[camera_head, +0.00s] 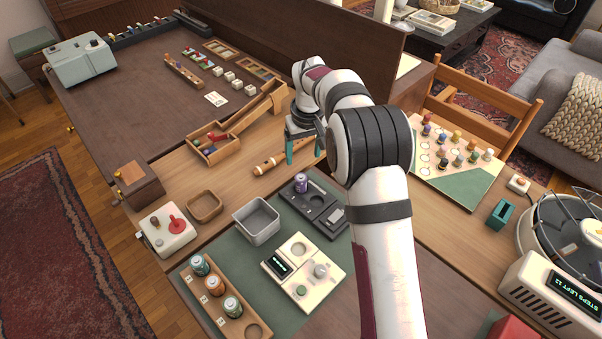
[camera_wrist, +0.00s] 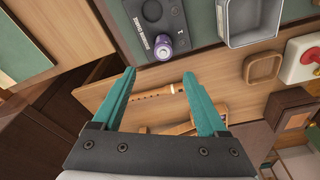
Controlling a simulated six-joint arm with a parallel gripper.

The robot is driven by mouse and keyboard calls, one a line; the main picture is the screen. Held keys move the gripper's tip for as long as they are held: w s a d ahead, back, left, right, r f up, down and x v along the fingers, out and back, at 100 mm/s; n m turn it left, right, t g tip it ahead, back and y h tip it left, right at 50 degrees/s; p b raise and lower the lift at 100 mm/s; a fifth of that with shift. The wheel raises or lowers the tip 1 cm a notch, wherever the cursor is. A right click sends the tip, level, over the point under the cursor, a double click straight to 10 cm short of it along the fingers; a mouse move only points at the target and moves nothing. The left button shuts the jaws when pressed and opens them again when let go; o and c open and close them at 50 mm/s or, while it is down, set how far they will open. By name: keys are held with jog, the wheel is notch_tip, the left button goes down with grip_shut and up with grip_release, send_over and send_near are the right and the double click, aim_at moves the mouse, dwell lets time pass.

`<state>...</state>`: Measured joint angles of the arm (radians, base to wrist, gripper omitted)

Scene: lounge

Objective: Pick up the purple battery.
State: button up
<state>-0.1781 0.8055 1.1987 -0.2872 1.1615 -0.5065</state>
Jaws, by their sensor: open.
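The purple battery (camera_head: 301,183) stands upright at the left end of a dark grey tray (camera_head: 318,204) on the green mat. My gripper (camera_head: 304,153) is open and empty, with teal fingers pointing down beyond the battery, over the wooden table. In the wrist view the gripper's (camera_wrist: 158,75) fingers are spread apart, clear of the battery. Part of my gripper is hidden behind my arm in the head view.
A brown wooden flute-like piece (camera_head: 277,164) lies near my gripper. A grey metal bin (camera_head: 256,221) stands left of the dark tray. A cream charger-like panel (camera_head: 321,287) lies in front. A wooden ramp (camera_head: 258,107) stands behind.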

aim_at(301, 177)
jog(key=f, duration=1)
jog(key=shift+w+a+f, duration=0.25)
jog(key=shift+a, duration=0.1)
jog(key=shift+r, duration=0.1)
grip_shut()
